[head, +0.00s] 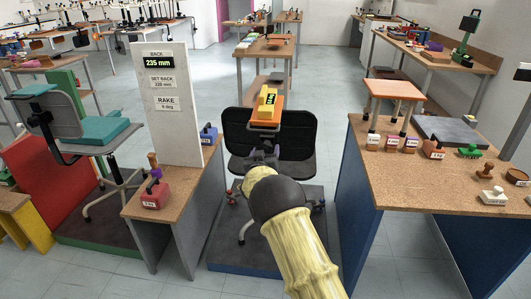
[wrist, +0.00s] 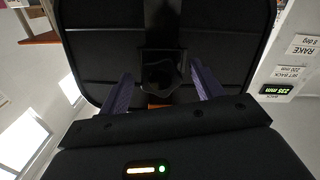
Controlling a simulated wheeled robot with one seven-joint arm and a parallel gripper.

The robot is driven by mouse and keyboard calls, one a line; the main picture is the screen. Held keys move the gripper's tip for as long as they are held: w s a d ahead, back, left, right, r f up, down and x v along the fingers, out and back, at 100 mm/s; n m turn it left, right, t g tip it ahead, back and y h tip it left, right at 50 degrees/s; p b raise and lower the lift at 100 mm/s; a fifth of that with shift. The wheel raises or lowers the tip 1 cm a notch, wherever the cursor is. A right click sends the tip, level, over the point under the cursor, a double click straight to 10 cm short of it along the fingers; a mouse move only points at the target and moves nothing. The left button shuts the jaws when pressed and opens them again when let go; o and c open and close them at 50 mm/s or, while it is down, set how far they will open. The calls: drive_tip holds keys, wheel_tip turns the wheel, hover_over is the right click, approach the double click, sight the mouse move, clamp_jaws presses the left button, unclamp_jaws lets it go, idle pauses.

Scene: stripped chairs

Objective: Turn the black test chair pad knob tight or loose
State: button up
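The black test chair pad (head: 301,138) stands in the middle of the head view, on a chair over a blue-edged platform. My gripper (head: 262,152) is right in front of it, partly hidden by my arm. In the wrist view the dark underside or back of the pad (wrist: 95,50) fills the upper middle. A black faceted knob (wrist: 160,76) sits there on a bracket. My gripper's two purple-grey fingers (wrist: 160,84) stand apart, one on each side of the knob. A gap shows between them and the knob; contact is not clear.
A white sign board (head: 172,100) left of the chair reads BACK 235 mm, SET BACK 220 mm. A yellow block (head: 267,101) sits on an orange piece above the pad. A blue-sided workbench (head: 440,185) stands close on the right; a teal chair (head: 80,135) is left.

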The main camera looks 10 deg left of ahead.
drive_tip(key=c, duration=0.9)
drive_tip(key=shift+c, duration=0.2)
